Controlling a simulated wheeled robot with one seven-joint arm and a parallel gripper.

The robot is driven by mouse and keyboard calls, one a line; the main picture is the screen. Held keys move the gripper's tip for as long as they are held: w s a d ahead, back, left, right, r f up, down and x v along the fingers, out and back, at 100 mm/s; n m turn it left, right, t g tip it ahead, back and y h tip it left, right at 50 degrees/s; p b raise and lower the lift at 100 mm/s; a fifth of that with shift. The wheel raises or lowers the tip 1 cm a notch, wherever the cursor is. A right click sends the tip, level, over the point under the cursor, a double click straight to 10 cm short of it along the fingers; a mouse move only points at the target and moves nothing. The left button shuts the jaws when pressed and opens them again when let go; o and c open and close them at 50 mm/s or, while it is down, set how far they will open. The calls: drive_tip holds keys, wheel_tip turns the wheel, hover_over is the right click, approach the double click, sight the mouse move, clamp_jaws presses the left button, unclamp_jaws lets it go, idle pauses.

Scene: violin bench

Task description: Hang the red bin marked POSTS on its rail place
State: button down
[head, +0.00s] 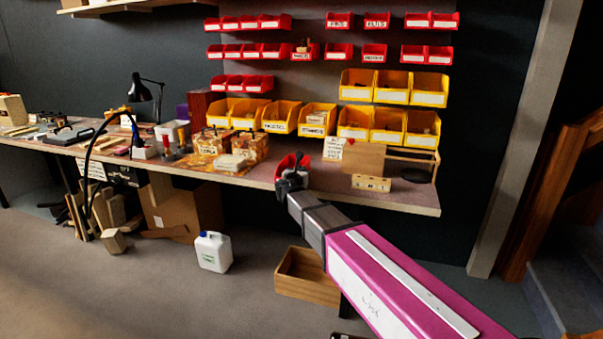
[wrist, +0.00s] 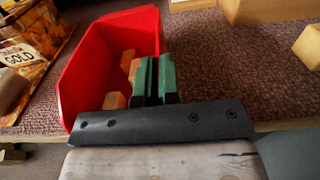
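A red bin (head: 297,160) is at the front edge of the bench (head: 410,202), at my gripper (head: 288,180). In the wrist view the red bin (wrist: 92,60) is open towards me, with several small wooden blocks (wrist: 125,65) inside. Its label is not in view. My gripper's green-padded fingers (wrist: 156,80) are close together at the bin's right wall, one inside and one outside, with the wall between them. I cannot tell whether the bin touches the bench. On the wall, the top row of red bins (head: 247,23) has a gap right of its left group.
Yellow bins (head: 373,87) hang below the red ones. Decorated boxes (head: 210,143) stand left of my gripper. A wooden block (head: 371,183) and an upright board (head: 363,158) stand to the right. A wooden crate (head: 307,290) and a white canister (head: 213,252) are on the floor.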

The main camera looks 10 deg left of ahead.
drive_tip(key=shift+r, duration=1.5)
idle(0.4)
